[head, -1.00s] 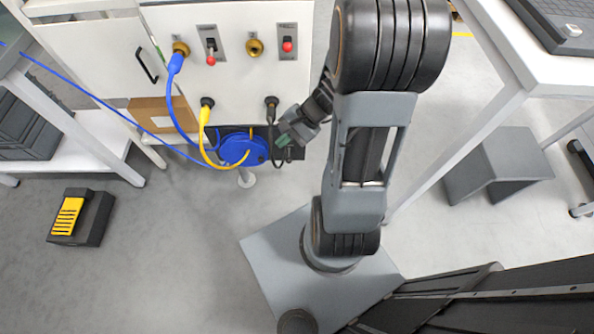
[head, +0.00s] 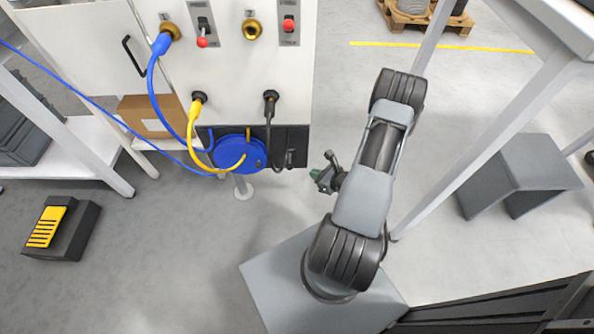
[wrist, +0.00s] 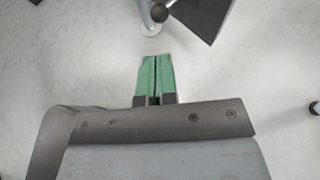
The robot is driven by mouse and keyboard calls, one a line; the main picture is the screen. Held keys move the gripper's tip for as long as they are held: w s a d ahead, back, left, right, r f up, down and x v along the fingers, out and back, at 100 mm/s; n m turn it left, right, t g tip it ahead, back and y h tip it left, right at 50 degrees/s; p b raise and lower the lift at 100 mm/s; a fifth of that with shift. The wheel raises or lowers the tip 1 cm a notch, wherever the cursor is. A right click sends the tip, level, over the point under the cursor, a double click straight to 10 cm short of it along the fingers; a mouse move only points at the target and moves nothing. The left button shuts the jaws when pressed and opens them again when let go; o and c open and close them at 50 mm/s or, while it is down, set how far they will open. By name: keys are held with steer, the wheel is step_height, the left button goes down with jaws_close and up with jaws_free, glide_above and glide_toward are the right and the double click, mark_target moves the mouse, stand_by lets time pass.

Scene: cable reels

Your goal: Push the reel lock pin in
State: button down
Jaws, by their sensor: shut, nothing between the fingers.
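The blue cable reel (head: 232,152) is mounted low on the white cabinet, in front of a dark panel (head: 290,138). A yellow cable crosses its face. The lock pin is too small to make out in the head view. My gripper (head: 318,177) is to the right of the reel and a little lower in the picture, apart from it. In the wrist view my gripper's green fingers (wrist: 156,78) are together with nothing between them, over bare floor. A dark panel corner (wrist: 203,14) and a small dark knob on a pale stand (wrist: 158,12) show beyond the fingertips.
The white cabinet (head: 232,85) carries sockets, red-tipped switches and plugged blue, yellow and black cables. A black and yellow pedal (head: 50,230) is on the floor at left. A grey stool (head: 520,170) and white table legs stand at right. Floor around my gripper is clear.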

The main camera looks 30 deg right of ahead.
mark_target(292, 168)
steer(key=b+x, duration=0.2)
steer(key=x, duration=0.7)
steer(key=shift+w+a+f, duration=0.15)
steer(key=shift+w+a, duration=0.05)
steer(key=shift+w, duration=0.15)
